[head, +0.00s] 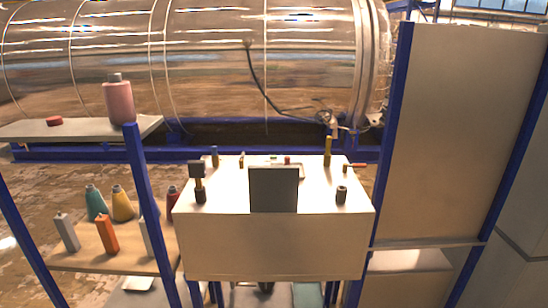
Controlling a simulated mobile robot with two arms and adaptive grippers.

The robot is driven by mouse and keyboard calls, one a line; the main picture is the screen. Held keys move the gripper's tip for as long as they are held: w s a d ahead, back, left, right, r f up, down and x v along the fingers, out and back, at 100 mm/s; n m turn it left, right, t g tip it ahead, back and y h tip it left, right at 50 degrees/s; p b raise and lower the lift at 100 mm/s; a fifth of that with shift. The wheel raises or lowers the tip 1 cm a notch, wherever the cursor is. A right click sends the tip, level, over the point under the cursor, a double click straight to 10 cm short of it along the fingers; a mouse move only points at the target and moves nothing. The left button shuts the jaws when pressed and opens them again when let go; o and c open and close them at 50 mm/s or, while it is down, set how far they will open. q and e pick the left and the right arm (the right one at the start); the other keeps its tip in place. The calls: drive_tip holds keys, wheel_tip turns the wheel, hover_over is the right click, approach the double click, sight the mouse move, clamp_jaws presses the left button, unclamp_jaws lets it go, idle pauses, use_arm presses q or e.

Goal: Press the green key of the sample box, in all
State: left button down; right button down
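A white table (280,245) stands in the middle of the head view. A dark grey upright panel (273,190) stands at its near edge. Behind the panel, a low light-coloured object (297,172) with a small red part (287,160) shows in part. This may be the sample box, but I cannot tell for sure. No green key can be made out; the panel hides part of that area. Neither of my grippers is in view.
Small items, including a dark cylinder (341,196), a yellow-brown upright piece (328,151) and an orange-handled tool (355,167), stand around the tabletop. A shelf with bottles (122,204) is at left, a tall beige cabinet (455,135) at right. A large shiny chamber (200,60) lies behind.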

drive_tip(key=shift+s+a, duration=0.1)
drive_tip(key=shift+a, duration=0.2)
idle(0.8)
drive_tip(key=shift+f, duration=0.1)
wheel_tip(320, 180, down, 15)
drive_tip(key=b, duration=1.5)
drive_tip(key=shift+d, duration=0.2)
